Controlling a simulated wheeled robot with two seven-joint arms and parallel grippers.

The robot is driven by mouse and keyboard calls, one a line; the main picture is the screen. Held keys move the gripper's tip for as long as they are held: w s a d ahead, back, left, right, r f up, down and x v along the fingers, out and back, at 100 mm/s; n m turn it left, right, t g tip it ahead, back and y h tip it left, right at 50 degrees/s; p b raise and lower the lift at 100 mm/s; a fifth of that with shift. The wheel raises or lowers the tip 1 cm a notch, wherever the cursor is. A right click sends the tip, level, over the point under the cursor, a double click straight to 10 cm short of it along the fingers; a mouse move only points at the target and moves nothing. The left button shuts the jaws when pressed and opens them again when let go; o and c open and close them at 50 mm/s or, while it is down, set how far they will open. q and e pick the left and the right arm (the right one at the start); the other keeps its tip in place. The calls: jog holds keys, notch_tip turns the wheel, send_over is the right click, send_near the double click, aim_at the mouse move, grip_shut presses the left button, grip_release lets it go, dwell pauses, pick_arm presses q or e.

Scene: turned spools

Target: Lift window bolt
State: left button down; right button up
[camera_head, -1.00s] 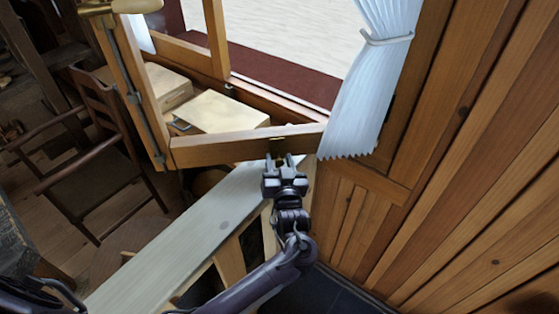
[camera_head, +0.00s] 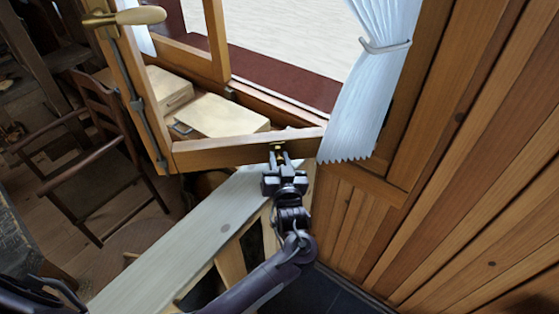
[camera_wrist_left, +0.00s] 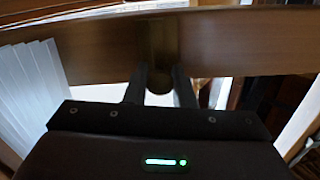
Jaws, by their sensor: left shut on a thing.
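The window bolt (camera_head: 279,149) is a small brass fitting on the bottom rail of the open wooden window sash (camera_head: 225,152). My left gripper (camera_head: 280,160) reaches up to it from below and is shut on it. In the left wrist view, the bolt's dark rounded knob (camera_wrist_left: 159,82) sits between the two fingers, below a brass plate (camera_wrist_left: 163,42) on the rail. That view is blurred, and the fingers partly hide the bolt. My right gripper is not in view.
A brass handle (camera_head: 138,16) is on the sash's left stile. A pale plank (camera_head: 175,240) runs below the sash. A white curtain (camera_head: 372,95) hangs close on the right, beside a wood-panelled wall (camera_head: 470,170). A wooden chair (camera_head: 85,165) stands at left.

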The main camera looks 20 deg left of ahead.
aim_at(280, 162)
pick_arm(q)
jog(key=shift+w+r, duration=0.1)
jog(key=shift+r, duration=0.15)
jog(key=c, duration=1.3)
grip_release()
jog(key=shift+s+f, duration=0.1)
jog(key=shift+s, duration=0.1)
jog(key=b+v, duration=0.2)
jog(key=v, duration=0.4)
jog(key=shift+s+d, duration=0.45)
jog(key=shift+s, duration=0.25)
